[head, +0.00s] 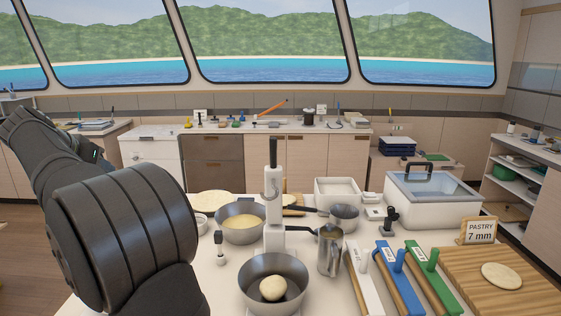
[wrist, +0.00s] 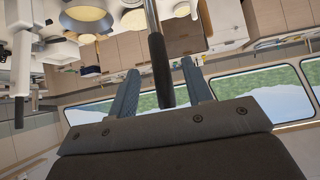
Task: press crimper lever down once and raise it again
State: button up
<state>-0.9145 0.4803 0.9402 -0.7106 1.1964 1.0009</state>
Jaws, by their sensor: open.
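In the wrist view a long metal lever with a black grip (wrist: 160,85) reaches down from the top edge. It looks like the crimper lever; the body it is attached to is out of that picture. My gripper (wrist: 161,66) is open, with one grey-blue finger on each side of the black grip and a visible gap to each. I cannot tell its exact depth between the fingers. In the head view my dark arm fills the left side, and my gripper and this lever do not show.
A white upright stand with a dark handle (head: 273,155) rises mid-counter behind a steel bowl (head: 258,290) with a dough ball.

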jog(key=s, duration=0.2)
jog(key=s+f, duration=0.1)
jog(key=s, duration=0.2)
jog(key=shift+s+f, duration=0.2)
jog(key=shift+s, duration=0.1)
jog(key=shift+w+r, duration=0.35)
jog(key=shift+w, duration=1)
jog(key=shift+w+r, duration=0.3)
jog(key=shift+w, duration=1)
jog(key=shift+w+r, duration=0.35)
jog(key=shift+w, duration=1)
jog(key=shift+s, duration=0.1)
